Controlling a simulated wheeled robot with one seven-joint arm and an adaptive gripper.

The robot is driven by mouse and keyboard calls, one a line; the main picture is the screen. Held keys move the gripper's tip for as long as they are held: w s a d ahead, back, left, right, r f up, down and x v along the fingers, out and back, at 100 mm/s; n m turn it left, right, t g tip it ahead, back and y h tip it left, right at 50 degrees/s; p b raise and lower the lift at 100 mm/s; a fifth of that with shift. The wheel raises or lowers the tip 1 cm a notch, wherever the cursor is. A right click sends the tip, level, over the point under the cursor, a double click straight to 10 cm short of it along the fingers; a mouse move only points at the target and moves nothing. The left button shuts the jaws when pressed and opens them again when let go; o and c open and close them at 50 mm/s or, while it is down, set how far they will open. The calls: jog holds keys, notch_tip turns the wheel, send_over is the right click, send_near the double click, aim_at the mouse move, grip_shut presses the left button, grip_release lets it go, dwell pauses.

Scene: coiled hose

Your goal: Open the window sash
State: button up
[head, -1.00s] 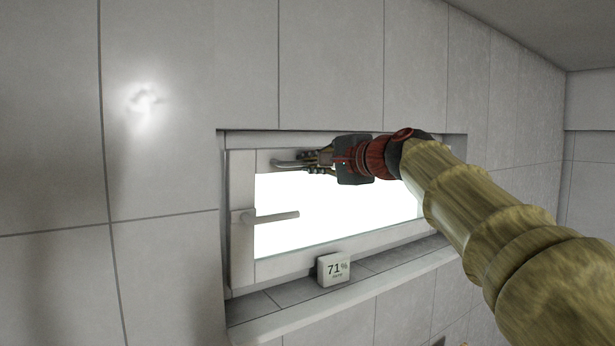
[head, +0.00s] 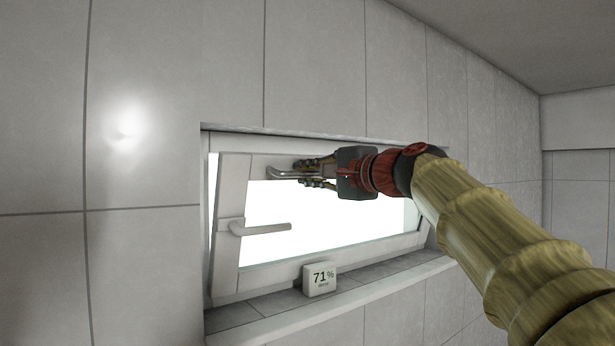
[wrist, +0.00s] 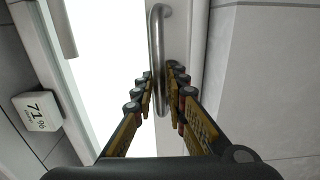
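The window sash (head: 232,207) is tilted into the room at its top, and a bright wedge shows between its left edge and the frame. A lever handle (head: 262,229) sticks out level from its left side. A metal bar handle (head: 285,173) is on the top rail. It also shows in the wrist view (wrist: 157,40). My gripper (head: 315,172) is at this bar, with its fingers spread apart on either side of it. In the wrist view the bar passes between the fingertips (wrist: 162,75), close to the left one; I cannot tell whether it touches.
The window sits in a recess in the tiled wall (head: 140,255). The room in front of the wall left of the window looks clear.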

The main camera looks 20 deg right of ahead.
jog(key=shift+o, duration=1)
jog(key=shift+s+r, duration=0.1)
jog(key=v, duration=1.2)
jog(key=s+d+f+n+g+h+b, duration=0.1)
jog(key=d+f+n+g+h, duration=0.15)
jog(key=f, duration=1.05)
jog(key=s+d+f+n+g+h, duration=0.1)
jog(key=f+g, duration=0.2)
jog(key=f, duration=1)
jog(key=s+a+f+n+g+b, duration=0.2)
jog(key=s+f, duration=0.5)
jog(key=f, duration=0.6)
jog(key=s+a+f+n+g+h+b, duration=0.1)
jog(key=s+a+f+n+b, duration=0.4)
jog(key=f, duration=0.9)
jog(key=s+a+f+n+g+h+b, duration=0.1)
jog(key=s+a+f+n+g+b, duration=0.2)
jog(key=s+f, duration=0.6)
jog(key=shift+a+f+n+b, duration=0.55)
jog(key=shift+f+b, duration=0.45)
jog(key=shift+f, duration=1.75)
